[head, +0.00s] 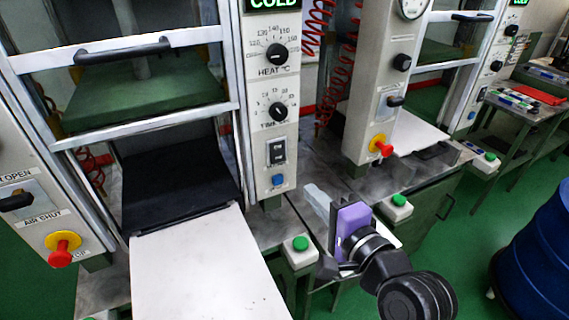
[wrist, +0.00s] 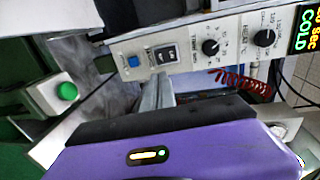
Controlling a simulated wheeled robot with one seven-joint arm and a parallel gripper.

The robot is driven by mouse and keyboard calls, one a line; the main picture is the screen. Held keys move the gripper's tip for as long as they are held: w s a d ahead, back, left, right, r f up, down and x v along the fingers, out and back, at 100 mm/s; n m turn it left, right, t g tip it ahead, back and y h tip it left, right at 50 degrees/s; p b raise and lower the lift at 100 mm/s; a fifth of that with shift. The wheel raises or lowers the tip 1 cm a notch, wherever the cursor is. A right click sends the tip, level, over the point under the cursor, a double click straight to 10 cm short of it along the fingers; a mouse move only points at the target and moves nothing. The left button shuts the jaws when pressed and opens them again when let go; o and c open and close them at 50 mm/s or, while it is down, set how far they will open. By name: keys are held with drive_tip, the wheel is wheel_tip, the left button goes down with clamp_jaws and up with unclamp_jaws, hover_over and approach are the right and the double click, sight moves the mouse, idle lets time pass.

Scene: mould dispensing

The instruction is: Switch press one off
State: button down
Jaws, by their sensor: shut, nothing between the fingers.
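The near press's grey control panel (head: 261,135) faces me in the head view. A dark rocker switch (head: 277,152) sits on its lower part, above a blue button (head: 278,181). The rocker also shows in the wrist view (wrist: 165,54), with the blue button (wrist: 133,61) to its left. I cannot tell the rocker's position. The lit green display reads COLD in the wrist view (wrist: 304,32). My gripper (head: 316,195), with a purple body, is shut and empty, right of and below the rocker in the head view. In the wrist view its fingers (wrist: 158,93) point towards the rocker, apparently apart from it.
HEAT (head: 277,54) and TIME (head: 278,111) dials sit above the rocker. A green button box (head: 300,244) stands below the panel. A red emergency knob (head: 62,250) is at left.

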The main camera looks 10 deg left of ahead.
sight(279, 159)
drive_tip(key=p+x, duration=0.1)
drive_tip(key=x, duration=1.2)
drive_tip(key=shift+w+a, duration=0.25)
drive_tip(key=shift+f, duration=0.1)
drive_tip(key=shift+f, duration=0.1)
drive_tip(key=shift+w+f+b, duration=0.1)
drive_tip(key=shift+f+b, duration=0.1)
drive_tip(key=shift+b, duration=0.45)
drive_tip(key=shift+a+r, duration=0.1)
drive_tip(key=shift+r, duration=0.15)
